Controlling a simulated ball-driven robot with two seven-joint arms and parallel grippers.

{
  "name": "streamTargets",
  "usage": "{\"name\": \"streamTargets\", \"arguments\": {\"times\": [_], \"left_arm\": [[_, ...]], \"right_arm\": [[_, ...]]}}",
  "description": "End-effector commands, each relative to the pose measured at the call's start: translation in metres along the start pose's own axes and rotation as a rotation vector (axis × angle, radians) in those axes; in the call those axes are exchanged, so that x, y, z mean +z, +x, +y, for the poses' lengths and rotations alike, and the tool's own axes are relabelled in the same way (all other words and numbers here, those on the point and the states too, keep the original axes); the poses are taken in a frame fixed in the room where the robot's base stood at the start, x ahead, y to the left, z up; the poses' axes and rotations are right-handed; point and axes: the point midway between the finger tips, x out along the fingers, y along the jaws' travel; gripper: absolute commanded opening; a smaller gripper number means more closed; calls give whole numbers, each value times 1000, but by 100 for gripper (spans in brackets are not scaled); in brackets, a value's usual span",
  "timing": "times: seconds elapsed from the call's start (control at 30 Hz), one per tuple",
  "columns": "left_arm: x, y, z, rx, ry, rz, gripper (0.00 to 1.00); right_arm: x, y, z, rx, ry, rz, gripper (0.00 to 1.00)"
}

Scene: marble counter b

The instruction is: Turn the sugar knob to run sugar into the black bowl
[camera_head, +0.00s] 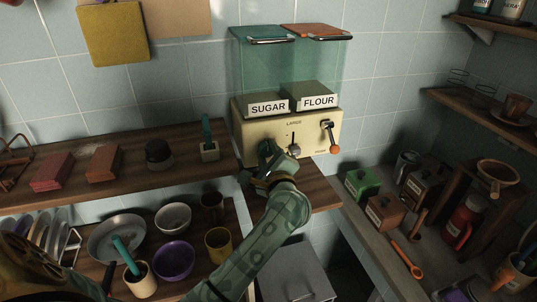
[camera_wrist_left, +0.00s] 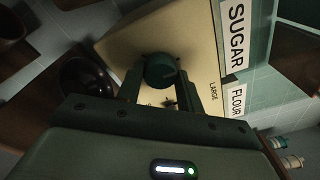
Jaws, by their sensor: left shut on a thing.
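The cream dispenser (camera_head: 308,137) stands on the wooden shelf, its two bins labelled SUGAR and FLOUR. The dark green sugar knob (camera_head: 267,149) is on its front, below the SUGAR label. My left gripper (camera_head: 268,163) is shut on this knob. In the left wrist view the round knob (camera_wrist_left: 160,70) sits between the two fingers. A dark round bowl (camera_wrist_left: 84,82), seemingly the black bowl, shows beside the dispenser's lower edge in that view; in the head view my gripper and arm mostly hide that spot. Its contents are too dark to tell. My right gripper is not in view.
An orange-tipped lever (camera_head: 331,138) and a small middle lever (camera_head: 294,149) are also on the dispenser front. A green-handled tool (camera_head: 208,141) stands left of it. Bowls, including a purple bowl (camera_head: 174,258), and cups fill the lower shelf. Canisters crowd the right counter.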

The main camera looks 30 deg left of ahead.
Motion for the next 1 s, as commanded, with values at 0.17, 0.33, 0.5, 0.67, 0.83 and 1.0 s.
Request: {"name": "streamTargets", "arguments": {"times": [0.17, 0.33, 0.5, 0.67, 0.83, 1.0], "left_arm": [[1, 0, -1, 9, 109, 5, 14], [2, 0, -2, 18, 256, 12, 14], [2, 0, -2, 28, 418, 20, 14], [2, 0, -3, 37, 568, 25, 14], [2, 0, -3, 46, 712, 32, 14], [2, 0, -2, 52, 831, 37, 14]], "right_arm": [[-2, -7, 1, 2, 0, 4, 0], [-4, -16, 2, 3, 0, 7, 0], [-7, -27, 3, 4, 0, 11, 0], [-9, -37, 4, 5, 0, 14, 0], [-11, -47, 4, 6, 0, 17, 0], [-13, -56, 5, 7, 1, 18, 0]]}}
